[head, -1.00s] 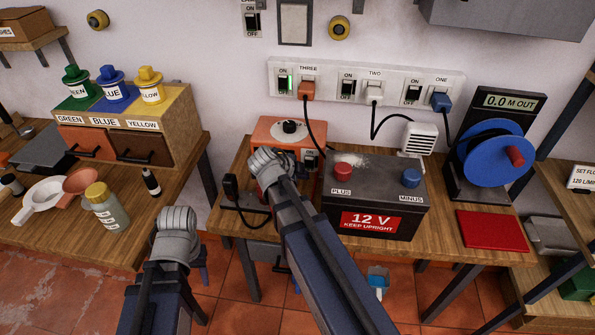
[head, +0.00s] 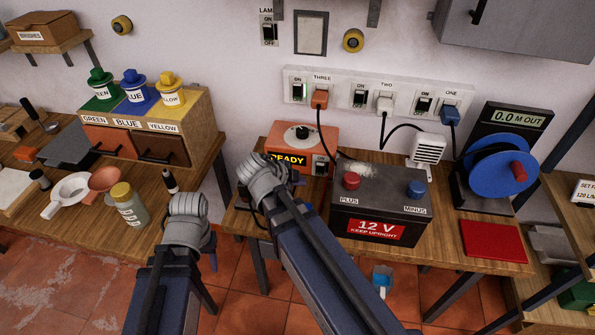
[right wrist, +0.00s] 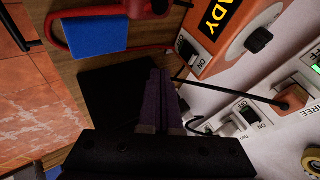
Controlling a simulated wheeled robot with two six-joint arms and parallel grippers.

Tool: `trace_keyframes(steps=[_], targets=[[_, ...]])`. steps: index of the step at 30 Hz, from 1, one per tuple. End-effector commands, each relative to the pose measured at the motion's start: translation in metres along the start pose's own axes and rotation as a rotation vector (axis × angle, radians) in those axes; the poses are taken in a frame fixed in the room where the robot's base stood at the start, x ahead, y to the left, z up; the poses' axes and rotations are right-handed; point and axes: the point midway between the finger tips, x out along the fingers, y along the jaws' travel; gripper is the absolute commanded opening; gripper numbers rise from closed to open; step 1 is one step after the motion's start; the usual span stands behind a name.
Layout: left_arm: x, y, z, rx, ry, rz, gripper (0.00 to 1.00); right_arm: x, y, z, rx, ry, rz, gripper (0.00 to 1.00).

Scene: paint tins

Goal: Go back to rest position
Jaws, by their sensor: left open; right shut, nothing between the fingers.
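My right gripper (head: 297,178) is in front of the orange box (head: 318,138) with the READY label, left of the 12 V battery (head: 381,205). In the right wrist view its dark fingers (right wrist: 158,98) are together with nothing between them. My left gripper (head: 212,252) is lower and further left, over the floor gap between the two benches. It is open and holds nothing visible; its fingers are mostly hidden behind its wrist.
The left bench (head: 90,215) carries a jar (head: 130,208), a white pan (head: 68,192) and a drawer box with paint tins. The right bench (head: 455,250) carries a red mat (head: 494,242) and a blue reel (head: 497,172). Tiled floor (head: 80,290) shows in front.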

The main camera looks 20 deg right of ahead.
Motion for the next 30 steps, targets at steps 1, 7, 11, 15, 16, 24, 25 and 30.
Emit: trace_keyframes(steps=[1,7,11,15,16,24,25,30], targets=[[0.0,0.0,0.0,0.0,0.0,0.0,0.5,0.0,0.0,0.0,0.0,0.0,0.0,0.0],[0.0,0.0,0.0,0.0,0.0,0.0,0.5,-0.001,0.002,0.001,-0.021,-0.004,0.005,0.0],[0.0,0.0,0.0,0.0,0.0,0.0,0.5,-0.006,0.015,0.01,-0.184,-0.036,0.039,0.0],[0.0,0.0,0.0,0.0,0.0,0.0,0.5,-0.018,0.043,0.027,-0.528,-0.118,0.097,0.0],[0.0,0.0,0.0,0.0,0.0,0.0,0.5,-0.021,0.049,0.031,-0.608,-0.142,0.108,0.0],[0.0,0.0,0.0,0.0,0.0,0.0,0.5,-0.053,0.106,0.062,-1.344,-0.392,0.132,0.0],[0.0,0.0,0.0,0.0,0.0,0.0,0.5,-0.058,0.113,0.065,-1.424,-0.425,0.126,0.0],[0.0,0.0,0.0,0.0,0.0,0.0,0.5,-0.081,0.147,0.079,-1.855,-0.613,0.055,0.0]])
